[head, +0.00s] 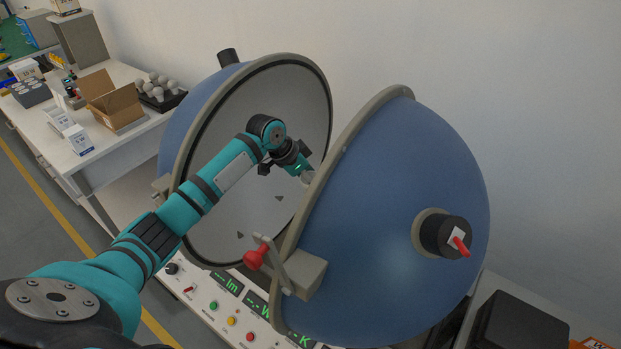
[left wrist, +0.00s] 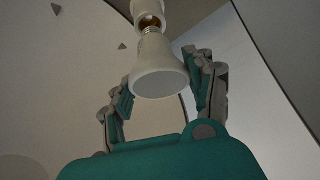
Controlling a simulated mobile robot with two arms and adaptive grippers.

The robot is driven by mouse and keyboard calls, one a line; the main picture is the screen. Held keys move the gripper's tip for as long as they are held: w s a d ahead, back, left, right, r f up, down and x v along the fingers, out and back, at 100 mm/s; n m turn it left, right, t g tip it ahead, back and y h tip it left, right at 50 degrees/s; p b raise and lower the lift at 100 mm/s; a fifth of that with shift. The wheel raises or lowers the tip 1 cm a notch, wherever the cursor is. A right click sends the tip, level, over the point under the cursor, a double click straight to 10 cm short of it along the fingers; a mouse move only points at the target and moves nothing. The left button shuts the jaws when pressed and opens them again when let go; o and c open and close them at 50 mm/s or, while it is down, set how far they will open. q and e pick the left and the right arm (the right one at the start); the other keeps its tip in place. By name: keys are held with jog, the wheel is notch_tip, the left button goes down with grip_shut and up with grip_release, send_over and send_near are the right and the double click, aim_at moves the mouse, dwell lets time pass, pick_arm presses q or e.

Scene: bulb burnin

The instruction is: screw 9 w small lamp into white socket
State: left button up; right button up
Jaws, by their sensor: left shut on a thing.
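My left gripper (head: 298,168) reaches into the opened blue sphere (head: 400,220) in the head view. In the left wrist view my left gripper (left wrist: 163,90) has its fingers on both sides of a white lamp (left wrist: 159,72) and is shut on it. The lamp's wide face points toward the camera and its metal screw base points away. The white socket (left wrist: 148,6) is at the top edge, in line with the screw base. Some thread shows at the socket's mouth; how deep it sits I cannot tell. In the head view the sphere's near half hides the socket. My right gripper is out of view.
The sphere's far half (head: 290,100) and near half stand apart with my arm between their rims. A red-knobbed latch (head: 256,258) sticks out in front. A control panel (head: 235,310) lies below. The left bench holds an open carton (head: 120,103) and a tray of bulbs (head: 160,98).

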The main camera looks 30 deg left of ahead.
pick_arm(q)
jog(key=shift+f+b, duration=0.45)
jog(key=shift+f, duration=0.55)
dwell(0.5)
jog(key=o, duration=1.2)
jog(key=shift+o, duration=0.2)
